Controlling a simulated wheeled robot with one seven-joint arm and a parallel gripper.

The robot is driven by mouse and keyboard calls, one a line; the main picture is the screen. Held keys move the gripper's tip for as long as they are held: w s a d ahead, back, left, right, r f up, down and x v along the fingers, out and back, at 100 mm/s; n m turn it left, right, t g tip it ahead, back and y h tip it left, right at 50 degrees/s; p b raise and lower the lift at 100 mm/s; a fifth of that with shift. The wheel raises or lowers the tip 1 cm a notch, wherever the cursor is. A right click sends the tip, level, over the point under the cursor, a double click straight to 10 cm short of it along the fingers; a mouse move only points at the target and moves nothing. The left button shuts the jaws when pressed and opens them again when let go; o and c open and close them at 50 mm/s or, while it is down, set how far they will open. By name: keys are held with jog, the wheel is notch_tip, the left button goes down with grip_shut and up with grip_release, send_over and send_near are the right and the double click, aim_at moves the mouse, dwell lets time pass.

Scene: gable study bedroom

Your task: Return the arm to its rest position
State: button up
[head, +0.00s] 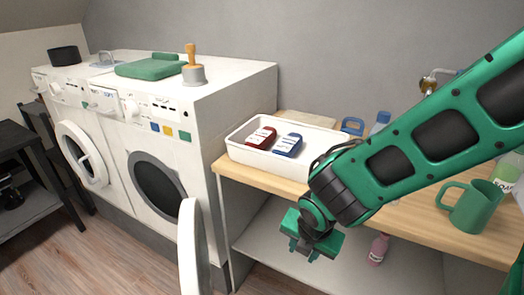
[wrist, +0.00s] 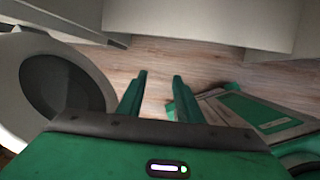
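My green arm reaches in from the right edge of the head view, over the wooden counter (head: 420,225). My gripper (head: 303,250) hangs off the counter's front edge, pointing down. In the wrist view my gripper (wrist: 160,75) has its two green fingers apart, with only bare floor visible between them. It holds nothing that I can see.
The washing machine at right has its round door (head: 190,245) swung open, left of my gripper. A white tray (head: 237,152) with a red and a blue item is on the counter. A green mug (head: 474,207) stands right. A pink bottle (head: 378,249) is below the counter.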

jog(key=s+d+r+m+g+h, duration=0.1)
jog(key=d+r+m, duration=0.3)
jog(key=d+m, duration=0.65)
jog(key=s+d+r+m+g+h, duration=0.15)
jog(key=d+r+m, duration=0.25)
jog(key=d+m, duration=0.6)
jog(key=s+d+r+m+y, duration=0.1)
jog(key=s+d+r+m, duration=0.1)
jog(key=s+d+m, duration=0.3)
jog(key=s+d+r+m+g+y, duration=0.1)
jog(key=s+d+r+m, duration=0.2)
jog(key=s+m, duration=0.4)
jog(key=d+m, duration=0.1)
jog(key=m, duration=0.3)
jog(key=shift+s+d+r+y, duration=0.15)
jog(key=shift+s+d+y, duration=0.2)
jog(key=shift+s+d, duration=0.05)
